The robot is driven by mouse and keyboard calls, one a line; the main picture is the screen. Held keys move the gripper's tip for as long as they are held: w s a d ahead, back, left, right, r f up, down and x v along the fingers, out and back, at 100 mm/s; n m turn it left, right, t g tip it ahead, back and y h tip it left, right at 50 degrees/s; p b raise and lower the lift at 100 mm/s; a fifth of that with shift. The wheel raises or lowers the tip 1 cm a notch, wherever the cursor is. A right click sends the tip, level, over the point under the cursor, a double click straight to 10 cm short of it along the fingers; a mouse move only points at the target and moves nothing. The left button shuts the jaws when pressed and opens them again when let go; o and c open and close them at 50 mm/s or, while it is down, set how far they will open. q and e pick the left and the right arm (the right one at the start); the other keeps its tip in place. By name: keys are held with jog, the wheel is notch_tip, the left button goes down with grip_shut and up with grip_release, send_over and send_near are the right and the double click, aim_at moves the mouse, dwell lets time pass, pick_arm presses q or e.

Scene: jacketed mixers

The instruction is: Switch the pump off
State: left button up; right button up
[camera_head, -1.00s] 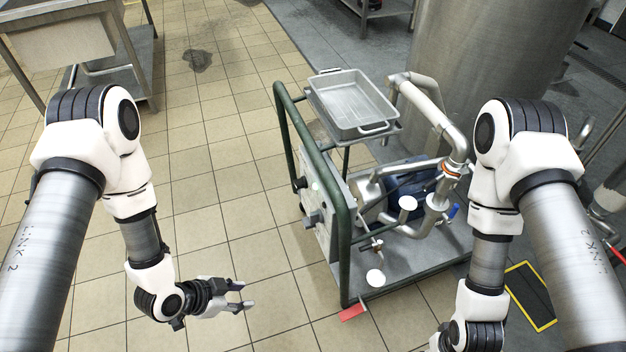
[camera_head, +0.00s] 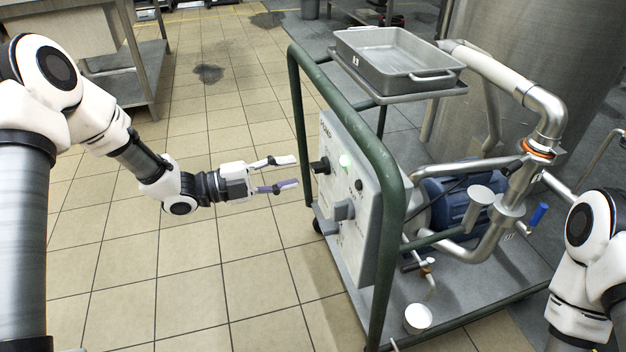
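The pump cart has a pale control panel (camera_head: 352,235) on its left side, inside a green tube frame. The blue pump motor (camera_head: 455,203) sits behind the panel. My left gripper (camera_head: 286,173) is open and empty, its fingers pointing right at the black knob, a short gap away. My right gripper is out of view; only part of that arm shows at the right edge.
The green frame (camera_head: 385,200) surrounds the panel and is an obstacle beside it. A metal tray (camera_head: 395,62) rests on the cart's upper shelf. Steel pipes (camera_head: 500,80) and a large tank stand behind. The tiled floor (camera_head: 225,260) left of the cart is clear.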

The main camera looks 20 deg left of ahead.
aim_at(312, 168)
pick_arm(q)
jog(key=b+x, duration=0.1)
jog(key=x, duration=0.4)
jog(key=shift+s+f, duration=0.1)
jog(key=shift+f, duration=0.05)
jog(key=shift+w+d, duration=0.2)
jog(key=shift+d, duration=0.05)
grip_shut()
